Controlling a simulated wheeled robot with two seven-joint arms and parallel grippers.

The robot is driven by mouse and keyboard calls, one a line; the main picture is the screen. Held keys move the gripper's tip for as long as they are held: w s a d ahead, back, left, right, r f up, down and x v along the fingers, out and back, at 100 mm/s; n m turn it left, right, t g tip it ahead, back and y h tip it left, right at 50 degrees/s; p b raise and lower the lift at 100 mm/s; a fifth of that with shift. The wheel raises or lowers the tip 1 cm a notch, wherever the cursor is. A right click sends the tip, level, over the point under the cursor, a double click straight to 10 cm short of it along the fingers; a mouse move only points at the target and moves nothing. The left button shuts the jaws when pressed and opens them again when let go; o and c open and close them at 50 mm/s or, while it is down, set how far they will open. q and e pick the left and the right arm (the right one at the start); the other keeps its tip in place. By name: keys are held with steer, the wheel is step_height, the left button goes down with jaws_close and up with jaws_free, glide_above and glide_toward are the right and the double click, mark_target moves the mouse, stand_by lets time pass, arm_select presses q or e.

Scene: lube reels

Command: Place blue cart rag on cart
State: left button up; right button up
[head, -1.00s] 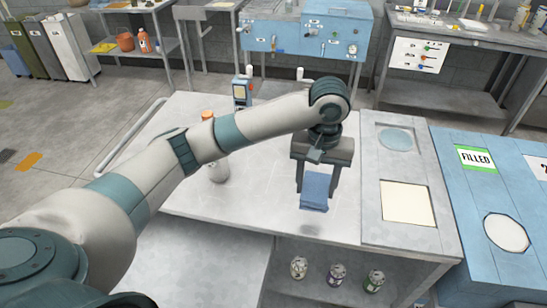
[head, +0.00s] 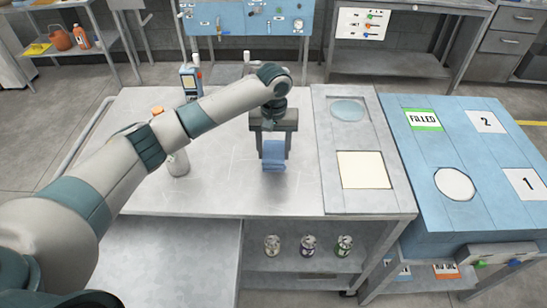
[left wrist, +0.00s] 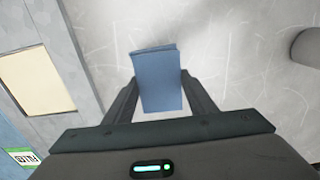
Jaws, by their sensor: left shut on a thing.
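The blue rag (head: 273,157) is a folded cloth held between the fingers of my left gripper (head: 273,150). In the left wrist view the rag (left wrist: 158,80) sits between both fingertips (left wrist: 160,90), which are shut on it. The grey metal cart (head: 215,195) lies below, its top mostly bare. The rag is over the right part of the cart top, left of the inset panel. I cannot tell whether its lower edge touches the surface. My right gripper is not in view.
A bottle with an orange cap (head: 177,160) stands on the cart to the left. A blue and white device (head: 190,78) is at the back left. The inset panel (head: 328,110) has a round disc and a cream square. Several cans, including one (head: 308,245), stand on the lower shelf. A blue bench (head: 415,160) is right.

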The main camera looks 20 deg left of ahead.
mark_target(273, 152)
arm_select(q)
steer(key=shift+f, duration=0.1)
steer(key=shift+f, duration=0.25)
step_height(273, 152, down, 3)
steer(key=shift+r+p, duration=0.1)
steer(key=shift+p, duration=0.75)
steer(key=shift+f, duration=0.3)
steer(key=o, duration=1.1)
steer(key=shift+f, duration=0.1)
steer(key=shift+c, duration=0.2)
